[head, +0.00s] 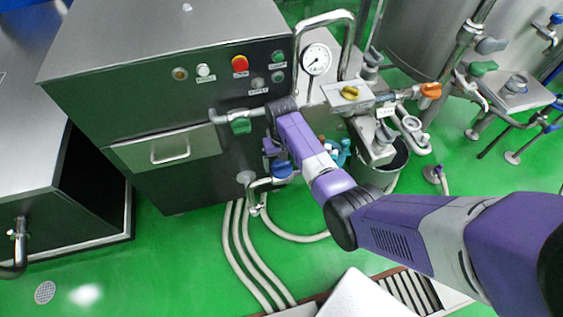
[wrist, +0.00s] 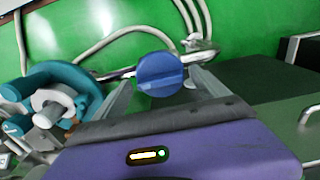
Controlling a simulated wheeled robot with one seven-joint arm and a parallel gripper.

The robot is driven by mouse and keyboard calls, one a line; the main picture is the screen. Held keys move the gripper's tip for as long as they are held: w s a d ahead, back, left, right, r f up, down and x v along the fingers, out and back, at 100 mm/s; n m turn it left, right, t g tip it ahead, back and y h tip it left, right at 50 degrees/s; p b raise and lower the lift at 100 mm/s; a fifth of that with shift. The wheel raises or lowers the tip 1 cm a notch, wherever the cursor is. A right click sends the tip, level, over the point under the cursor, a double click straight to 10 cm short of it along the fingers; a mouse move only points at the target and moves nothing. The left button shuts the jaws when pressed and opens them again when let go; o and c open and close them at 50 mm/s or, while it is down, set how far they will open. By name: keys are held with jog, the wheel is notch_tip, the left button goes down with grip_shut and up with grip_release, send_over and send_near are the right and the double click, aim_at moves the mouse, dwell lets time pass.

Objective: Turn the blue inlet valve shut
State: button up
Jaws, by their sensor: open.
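The blue inlet valve (head: 282,168) sits on a bent metal pipe low at the front of the steel machine. In the wrist view its round blue handle (wrist: 160,72) faces me, with a raised bar running roughly across it. My gripper (wrist: 161,82) is open, with one finger to each side of the blue handle. I cannot tell whether either finger touches it. In the head view my purple wrist hides part of the area above the valve, and the fingers are hard to make out.
A green-handled valve (head: 240,124) is just up and left of the blue one. A teal fitting (wrist: 62,88) is left of my gripper in the wrist view. A drawer handle (head: 170,154) sticks out at left. Pale hoses (head: 243,245) run over the green floor.

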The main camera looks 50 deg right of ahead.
jog(key=shift+c, duration=0.4)
jog(key=c, duration=1.3)
jog(key=shift+r+m, duration=0.1)
jog(key=shift+m, duration=0.3)
jog(key=m+p, duration=0.1)
jog(key=m, duration=0.2)
jog(key=shift+m, duration=0.4)
jog(key=m+p, duration=0.1)
jog(key=m, duration=0.8)
jog(key=shift+p, duration=0.35)
jog(key=m, duration=0.4)
jog(key=shift+m, duration=0.3)
